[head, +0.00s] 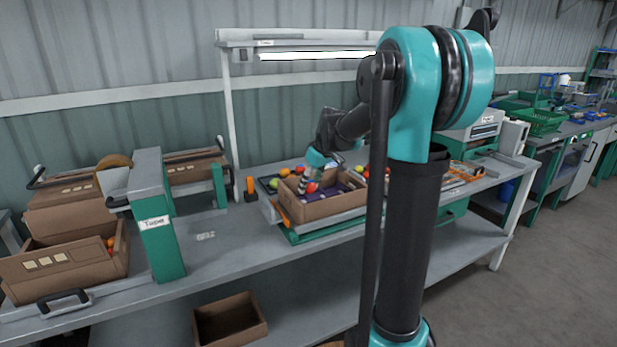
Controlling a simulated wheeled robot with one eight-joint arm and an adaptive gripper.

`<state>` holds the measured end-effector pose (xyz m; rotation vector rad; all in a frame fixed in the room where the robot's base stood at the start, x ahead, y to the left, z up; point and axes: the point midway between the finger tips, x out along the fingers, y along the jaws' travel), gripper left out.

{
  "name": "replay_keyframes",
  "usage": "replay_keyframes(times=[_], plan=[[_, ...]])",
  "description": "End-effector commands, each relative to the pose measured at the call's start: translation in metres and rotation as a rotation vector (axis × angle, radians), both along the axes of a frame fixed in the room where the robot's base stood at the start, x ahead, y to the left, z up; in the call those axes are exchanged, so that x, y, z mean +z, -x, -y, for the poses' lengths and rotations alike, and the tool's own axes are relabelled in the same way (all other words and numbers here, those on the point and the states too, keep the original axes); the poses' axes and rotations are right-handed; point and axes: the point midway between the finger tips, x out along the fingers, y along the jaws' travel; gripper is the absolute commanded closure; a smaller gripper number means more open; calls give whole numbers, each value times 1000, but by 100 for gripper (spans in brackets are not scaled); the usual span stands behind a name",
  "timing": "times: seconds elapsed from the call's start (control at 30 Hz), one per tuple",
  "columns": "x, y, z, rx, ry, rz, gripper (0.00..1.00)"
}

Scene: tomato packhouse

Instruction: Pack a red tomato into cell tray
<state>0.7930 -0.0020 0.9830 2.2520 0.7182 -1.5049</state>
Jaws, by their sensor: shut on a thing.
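My gripper (312,181) is small and partly hidden at the far end of my arm, over the left part of an open cardboard box on the bench. It is shut on a red tomato (312,187), which shows just below it. A dark purple cell tray (343,184) lies inside the cardboard box (318,208). I cannot tell whether the held tomato touches the tray.
A green tape machine (160,215) and cardboard boxes (65,255) stand on the left of the bench (225,245). An orange-topped post (250,188) stands beside the packing box. An empty carton (229,320) is on the lower shelf. The bench between tape machine and packing box is clear.

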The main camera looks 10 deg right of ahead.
Motion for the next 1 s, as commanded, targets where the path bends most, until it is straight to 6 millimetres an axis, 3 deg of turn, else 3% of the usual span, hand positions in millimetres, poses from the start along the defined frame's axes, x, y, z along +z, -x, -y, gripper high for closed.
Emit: replay_keyframes(times=[0.27, 1.0], plan=[[-11, 2, 0, -4, 0, 0, 71], [-68, 2, 0, -3, 0, 0, 71]])
